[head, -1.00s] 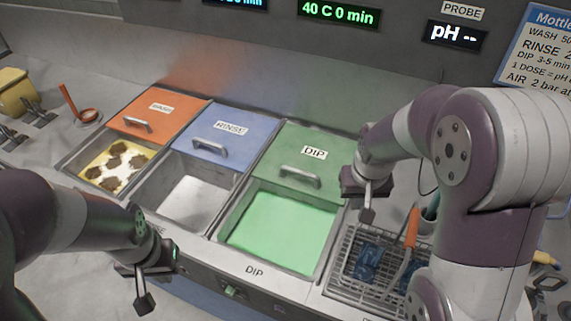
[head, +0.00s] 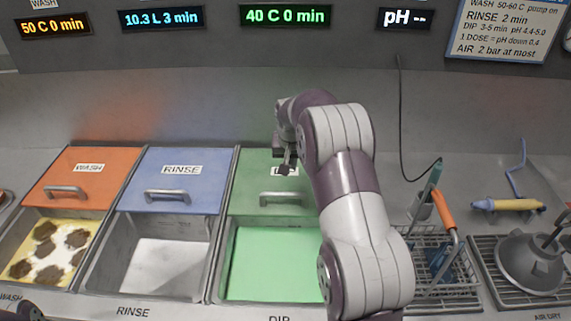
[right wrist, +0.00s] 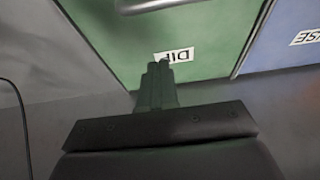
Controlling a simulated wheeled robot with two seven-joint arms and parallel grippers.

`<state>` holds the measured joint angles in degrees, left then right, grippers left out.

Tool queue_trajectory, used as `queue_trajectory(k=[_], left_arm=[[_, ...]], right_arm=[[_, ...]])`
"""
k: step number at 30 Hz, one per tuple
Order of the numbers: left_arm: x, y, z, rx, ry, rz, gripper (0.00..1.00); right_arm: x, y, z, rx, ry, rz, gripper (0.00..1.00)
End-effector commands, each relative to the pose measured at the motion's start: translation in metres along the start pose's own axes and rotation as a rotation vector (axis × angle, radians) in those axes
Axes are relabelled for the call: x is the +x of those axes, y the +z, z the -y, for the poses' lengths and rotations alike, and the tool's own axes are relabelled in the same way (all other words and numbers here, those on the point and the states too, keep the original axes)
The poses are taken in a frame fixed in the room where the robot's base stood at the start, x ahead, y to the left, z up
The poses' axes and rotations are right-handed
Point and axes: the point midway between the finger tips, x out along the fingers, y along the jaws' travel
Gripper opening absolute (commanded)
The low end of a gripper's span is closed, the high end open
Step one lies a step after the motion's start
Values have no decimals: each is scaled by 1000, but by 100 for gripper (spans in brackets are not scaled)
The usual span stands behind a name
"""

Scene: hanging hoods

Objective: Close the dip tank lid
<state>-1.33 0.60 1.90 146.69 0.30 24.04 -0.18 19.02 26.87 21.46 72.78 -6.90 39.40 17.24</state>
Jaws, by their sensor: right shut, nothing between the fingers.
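The green dip lid (head: 249,205) lies back behind the dip tank opening, so the tank's pale green liquid (head: 270,265) is uncovered. The lid has a metal bar handle (head: 281,199) near its front edge and a DIP label, partly hidden by my right gripper (head: 285,168). That gripper is shut and empty, at the rear part of the lid. In the right wrist view its closed fingers (right wrist: 160,72) overlap the edge of the DIP label (right wrist: 175,56), with the handle (right wrist: 150,5) beyond. I cannot tell whether they touch the lid. My left gripper is out of view.
The blue rinse lid (head: 170,190) and orange wash lid (head: 90,185) are also back, left of the dip lid. My right arm hides the dip tank's right side. A wire basket (head: 440,290) with an orange-handled tool stands to the right. A cable (head: 402,130) hangs on the back wall.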

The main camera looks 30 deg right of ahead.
Motion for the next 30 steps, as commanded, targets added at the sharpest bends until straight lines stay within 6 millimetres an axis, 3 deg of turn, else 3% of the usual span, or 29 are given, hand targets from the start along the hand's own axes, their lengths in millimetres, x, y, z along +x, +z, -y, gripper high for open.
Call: queue_trajectory(k=[9, 18, 30], left_arm=[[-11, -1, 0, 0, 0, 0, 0], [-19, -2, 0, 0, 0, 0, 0], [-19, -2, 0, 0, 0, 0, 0]], right_arm=[[67, 1, 0, 0, 0, 3, 0], [58, 37, 0, 0, -1, 0, 0], [58, 40, 0, 0, -1, -1, 0]])
